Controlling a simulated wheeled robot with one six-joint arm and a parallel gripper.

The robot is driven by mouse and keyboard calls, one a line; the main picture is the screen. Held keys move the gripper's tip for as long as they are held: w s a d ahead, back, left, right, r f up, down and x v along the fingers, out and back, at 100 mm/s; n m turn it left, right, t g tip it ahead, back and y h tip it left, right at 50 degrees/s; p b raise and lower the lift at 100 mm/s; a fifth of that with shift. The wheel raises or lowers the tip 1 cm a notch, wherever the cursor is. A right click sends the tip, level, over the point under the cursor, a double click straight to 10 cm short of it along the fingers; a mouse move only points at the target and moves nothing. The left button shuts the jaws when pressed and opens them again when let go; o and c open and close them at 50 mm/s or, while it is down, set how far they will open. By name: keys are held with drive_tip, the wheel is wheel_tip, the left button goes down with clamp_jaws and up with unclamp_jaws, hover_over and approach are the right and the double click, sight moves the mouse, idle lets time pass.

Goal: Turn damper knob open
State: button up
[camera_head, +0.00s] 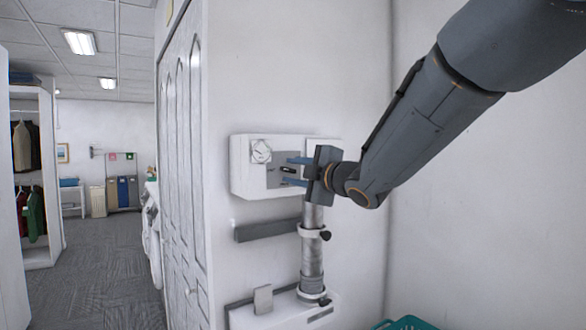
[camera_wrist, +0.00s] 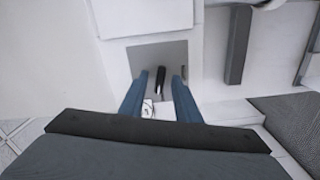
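A white box (camera_head: 240,180) is fixed to the white wall. Its front carries a square gauge (camera_head: 261,151) and a grey plate (camera_head: 275,181). A small black damper knob (camera_head: 288,170) stands on the plate and also shows in the wrist view (camera_wrist: 160,76). My gripper (camera_head: 296,171) faces the plate from the right with its two blue fingers apart. In the wrist view my gripper (camera_wrist: 158,82) has one fingertip on each side of the knob, with gaps between. Whether the knob lies fully between the fingertips in depth is unclear. The gauge (camera_wrist: 150,108) shows beyond it.
A grey duct pipe (camera_head: 313,260) with clamps runs down below my gripper to a lower white unit (camera_head: 268,318). A dark grey bar (camera_head: 266,229) sits on the wall under the box. A teal basket (camera_head: 405,323) is at the bottom right. Carpeted floor (camera_head: 105,270) is open at left.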

drive_tip(key=shift+w+a, duration=0.15)
drive_tip(key=shift+w, duration=0.05)
clamp_jaws()
